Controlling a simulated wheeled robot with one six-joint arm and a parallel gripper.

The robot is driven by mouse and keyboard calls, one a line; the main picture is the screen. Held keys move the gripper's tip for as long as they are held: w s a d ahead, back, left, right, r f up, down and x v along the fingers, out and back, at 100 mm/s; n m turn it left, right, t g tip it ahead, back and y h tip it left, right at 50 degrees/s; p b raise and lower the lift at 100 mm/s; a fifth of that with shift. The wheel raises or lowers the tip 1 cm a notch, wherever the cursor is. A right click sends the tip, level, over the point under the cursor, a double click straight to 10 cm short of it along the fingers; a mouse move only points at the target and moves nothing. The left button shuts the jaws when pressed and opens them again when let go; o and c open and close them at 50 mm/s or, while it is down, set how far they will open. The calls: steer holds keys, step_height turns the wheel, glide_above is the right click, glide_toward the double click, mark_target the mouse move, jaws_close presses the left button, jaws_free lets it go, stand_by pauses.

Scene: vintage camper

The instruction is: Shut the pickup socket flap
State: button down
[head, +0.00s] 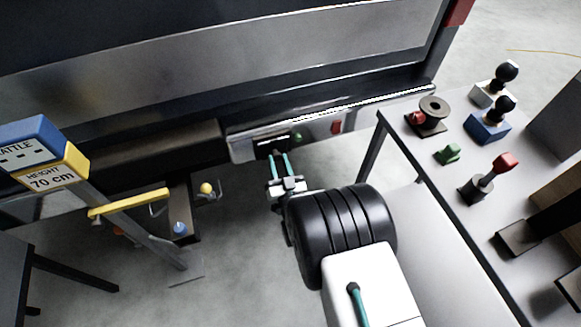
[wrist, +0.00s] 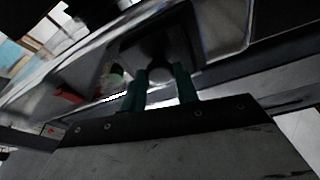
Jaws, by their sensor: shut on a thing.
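The pickup socket flap (head: 272,145) shows as a small dark plate on the pale bumper, in front of my gripper. In the wrist view, the dark flap (wrist: 130,50) fills the upper middle, with a rounded grey part (wrist: 160,72) between my fingers. My gripper (head: 279,156) reaches up to the bumper with its two teal fingers. The fingers also show in the wrist view (wrist: 160,88), standing a little apart and shut on the flap at that rounded part. The fingertips and the flap's hinge are hard to make out. I cannot tell how far open the flap is.
The bumper (head: 315,132) carries a green round part (head: 298,136) and a red light (head: 336,127) right of the flap. A tow hitch with a yellow ball (head: 206,188) is at left. A workbench (head: 425,150) with several tools stands close on the right.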

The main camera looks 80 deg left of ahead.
steer(key=shift+s+f, duration=0.1)
steer(key=shift+f, duration=0.05)
stand_by(0.4)
steer(key=c, duration=1.1)
jaws_free()
steer(key=shift+o, duration=0.2)
steer(key=v, duration=0.7)
steer(key=shift+d+f, duration=0.25)
steer(key=shift+d, duration=0.05)
